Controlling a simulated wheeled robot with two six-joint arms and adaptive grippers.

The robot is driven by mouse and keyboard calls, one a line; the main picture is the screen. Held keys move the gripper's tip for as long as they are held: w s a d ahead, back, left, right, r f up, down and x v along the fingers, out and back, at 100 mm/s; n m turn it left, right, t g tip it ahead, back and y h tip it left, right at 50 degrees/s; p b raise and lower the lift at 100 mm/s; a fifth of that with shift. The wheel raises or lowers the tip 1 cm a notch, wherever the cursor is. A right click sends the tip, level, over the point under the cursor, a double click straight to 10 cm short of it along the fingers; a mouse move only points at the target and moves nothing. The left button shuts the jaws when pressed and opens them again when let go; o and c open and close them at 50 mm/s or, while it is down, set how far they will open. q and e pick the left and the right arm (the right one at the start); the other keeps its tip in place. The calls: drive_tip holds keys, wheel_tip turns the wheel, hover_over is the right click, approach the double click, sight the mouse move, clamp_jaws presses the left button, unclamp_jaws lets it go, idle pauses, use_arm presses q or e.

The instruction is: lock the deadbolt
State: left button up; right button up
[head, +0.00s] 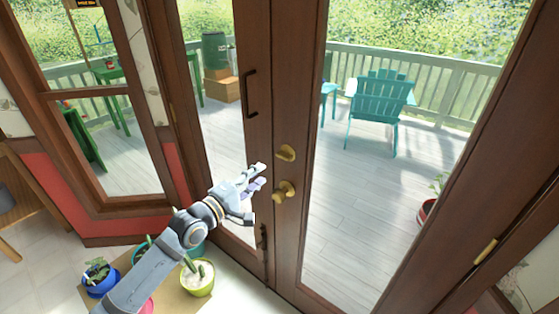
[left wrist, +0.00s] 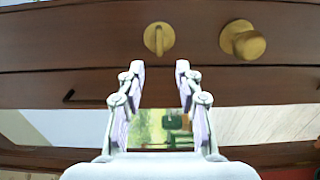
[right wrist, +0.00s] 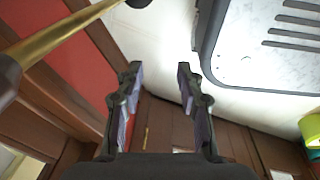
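The brass deadbolt (head: 286,153) is on the brown door's stile, above the round brass knob (head: 284,192). In the left wrist view the deadbolt (left wrist: 158,39) is a round plate with a thumb-turn; its ridge runs up and down, crosswise to the line toward the knob (left wrist: 243,40). My left gripper (head: 261,176) is just left of the deadbolt and knob. In its own view the left gripper (left wrist: 160,67) is open and empty, its fingertips apart, with the deadbolt ahead of the gap. My right gripper (right wrist: 160,72) is open and empty, away from the lock; it is outside the head view.
A dark pull handle (head: 250,93) is on the neighbouring door panel. Potted plants (head: 197,278) stand on the floor under my left arm. Behind the glass are a deck and a teal chair (head: 378,105). A brass bar (right wrist: 70,30) crosses the right wrist view.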

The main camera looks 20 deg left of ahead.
sight(282, 158)
use_arm(q)
drive_tip(key=b+x, duration=0.1)
drive_tip(key=x, duration=0.9)
drive_tip(key=shift+w+d+b, duration=0.1)
drive_tip(key=shift+w+b, duration=0.2)
clamp_jaws()
